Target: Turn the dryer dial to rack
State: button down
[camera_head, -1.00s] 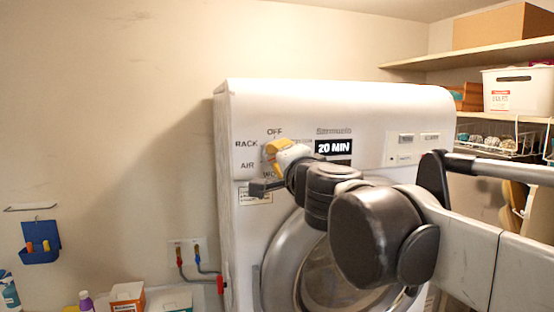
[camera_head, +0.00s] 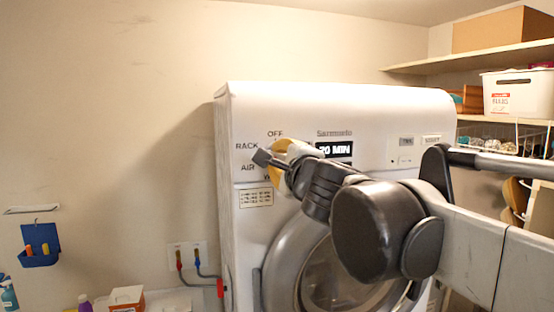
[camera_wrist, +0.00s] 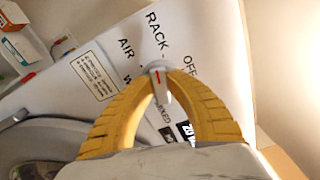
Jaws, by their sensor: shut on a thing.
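The white dryer (camera_head: 385,112) has a dial panel with RACK, OFF and AIR labels at its upper left. In the head view my gripper (camera_head: 280,147) covers the dial and part of the label ring.
The dryer's round door (camera_head: 285,268) is below, partly behind my arm. Shelves with a white bin (camera_head: 518,95) and a cardboard box (camera_head: 500,27) stand at right. A blue wall holder (camera_head: 40,244) hangs at left.

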dwell(0.3)
jog(key=c, duration=1.3)
grip_release()
jog(key=shift+w, duration=0.1)
jog(key=v, duration=1.2)
jog(key=shift+d, duration=0.15)
